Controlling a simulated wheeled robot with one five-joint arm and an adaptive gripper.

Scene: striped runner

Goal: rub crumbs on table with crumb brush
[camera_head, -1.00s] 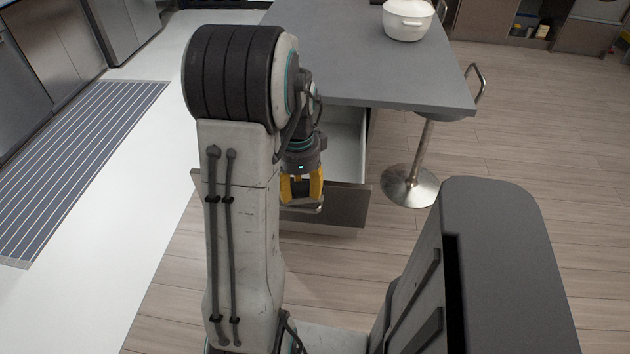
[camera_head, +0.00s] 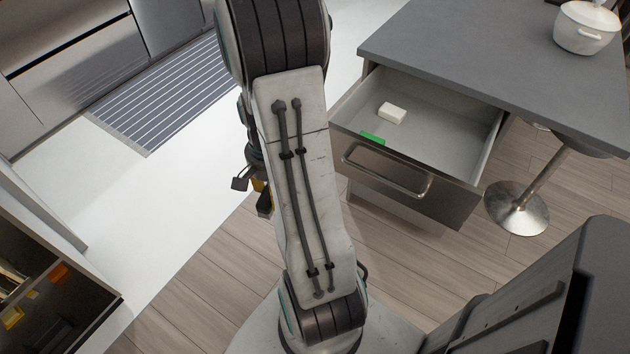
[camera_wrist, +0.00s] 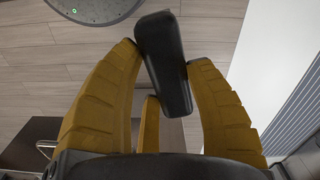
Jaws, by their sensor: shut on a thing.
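My gripper (camera_head: 262,195) hangs left of my arm link in the head view, partly hidden by it, above the floor. The table (camera_head: 480,50) is a grey counter at the upper right. I can make out no crumbs on its visible top.
An open drawer (camera_head: 450,139) below the table holds a white block (camera_head: 392,113) and a green piece (camera_head: 372,138). A white pot (camera_head: 585,30) stands on the table. A stool (camera_head: 517,207) is at right, an open cabinet (camera_head: 45,300) at lower left. A striped runner (camera_head: 165,95) lies beyond.

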